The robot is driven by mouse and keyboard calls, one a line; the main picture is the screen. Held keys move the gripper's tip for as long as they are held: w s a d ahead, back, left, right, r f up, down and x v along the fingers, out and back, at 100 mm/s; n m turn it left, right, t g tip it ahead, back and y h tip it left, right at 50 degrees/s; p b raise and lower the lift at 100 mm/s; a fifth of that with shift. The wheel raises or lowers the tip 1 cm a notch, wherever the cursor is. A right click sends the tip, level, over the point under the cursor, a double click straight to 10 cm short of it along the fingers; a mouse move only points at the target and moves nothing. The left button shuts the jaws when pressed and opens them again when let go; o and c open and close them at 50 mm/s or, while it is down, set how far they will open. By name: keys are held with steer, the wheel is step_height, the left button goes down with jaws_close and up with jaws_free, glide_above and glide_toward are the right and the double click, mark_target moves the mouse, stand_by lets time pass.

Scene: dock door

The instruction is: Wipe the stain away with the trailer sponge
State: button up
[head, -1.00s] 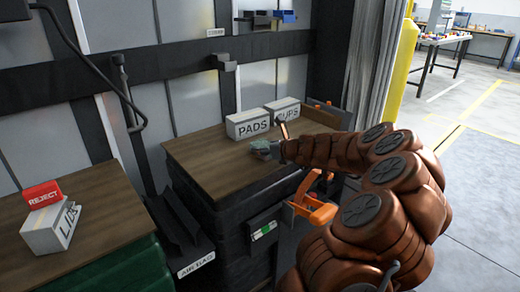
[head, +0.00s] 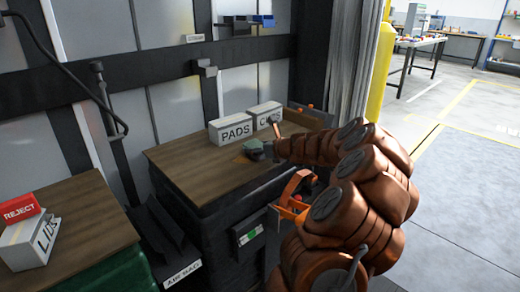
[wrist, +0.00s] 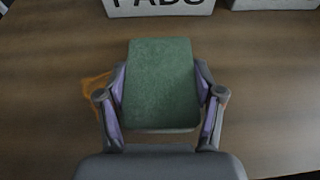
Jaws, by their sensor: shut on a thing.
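My gripper (wrist: 162,105) is shut on a green sponge (wrist: 160,75), with one finger along each side of it. In the head view the sponge (head: 254,146) is at the end of my arm, over the wooden bench top (head: 185,160). The stain (wrist: 96,85) is an orange-brown mark on the wood, showing left of the sponge in the wrist view. A small bit of stain also shows right of the sponge, so the sponge hides the middle of it. I cannot tell whether the sponge touches the wood.
A PADS box (head: 231,130) and a second white box (head: 265,115) stand at the back of the bench top. An orange-handled tool (head: 293,195) is at the bench's front. A lower bench at left holds a LIDS box (head: 30,243) and a red REJECT box (head: 18,210).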

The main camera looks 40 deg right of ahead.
mark_target(239, 163)
steer(key=shift+w+a+f+b, duration=0.1)
steer(key=shift+a+b, duration=0.55)
steer(key=shift+a, duration=3.65)
steer(key=r+p, duration=0.1)
steer(key=a+r+p, duration=0.1)
steer(key=r, duration=0.1)
steer(key=shift+r, duration=0.1)
step_height(239, 163, up, 5)
steer(key=p, duration=0.6)
